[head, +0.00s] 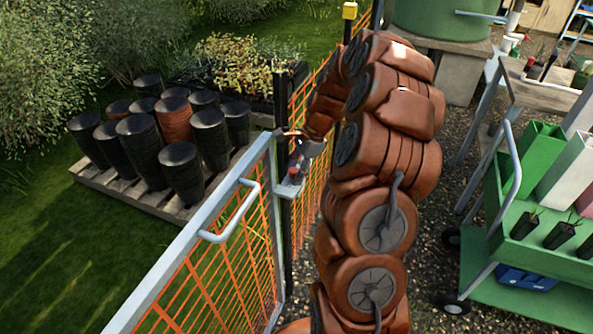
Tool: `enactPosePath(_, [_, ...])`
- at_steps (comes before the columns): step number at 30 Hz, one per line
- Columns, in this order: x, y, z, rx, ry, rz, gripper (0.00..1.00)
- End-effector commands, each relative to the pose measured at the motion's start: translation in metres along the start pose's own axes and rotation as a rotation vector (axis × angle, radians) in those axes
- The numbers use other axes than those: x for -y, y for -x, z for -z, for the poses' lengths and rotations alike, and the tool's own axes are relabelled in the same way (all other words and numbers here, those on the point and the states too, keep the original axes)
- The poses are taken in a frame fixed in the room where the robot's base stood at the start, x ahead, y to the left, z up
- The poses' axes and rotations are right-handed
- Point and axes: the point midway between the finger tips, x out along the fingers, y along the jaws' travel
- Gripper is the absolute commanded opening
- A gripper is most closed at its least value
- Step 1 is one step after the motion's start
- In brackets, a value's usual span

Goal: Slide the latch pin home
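A grey metal gate (268,185) with orange mesh stands at the left of centre in the head view, with a pale pull handle (241,212) on its top rail. Its end stands close to a dark post (280,95). A grey latch bracket (289,190) sits by the post, with a small red part (293,172) above it. I cannot make out the latch pin or how far it is in. My gripper (297,158) is at the latch, just above the bracket. It is small and partly hidden, so I cannot tell whether its fingers touch or hold anything.
My arm covers the middle of the view. Stacked black pots (160,145) stand on a pallet (150,198) on the grass behind the gate. Orange mesh fence (300,110) runs beyond the post. A green trolley (535,290) stands at the right on gravel (440,220).

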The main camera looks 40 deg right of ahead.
Motion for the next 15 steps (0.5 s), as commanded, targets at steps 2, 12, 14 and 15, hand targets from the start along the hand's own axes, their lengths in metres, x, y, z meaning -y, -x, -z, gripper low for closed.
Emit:
enactPosePath(2, [-0.0008,-0.0030,-0.0026,0.002,0.004,-0.007,0.58])
enactPosePath(12, [-0.0008,-0.0028,-0.0022,0.002,0.003,-0.006,0.58])
enactPosePath(14, [-0.0007,-0.0022,-0.0021,0.002,0.003,-0.006,0.58])
enactPosePath(15, [-0.0006,-0.0011,-0.0021,0.002,0.003,-0.005,0.58])
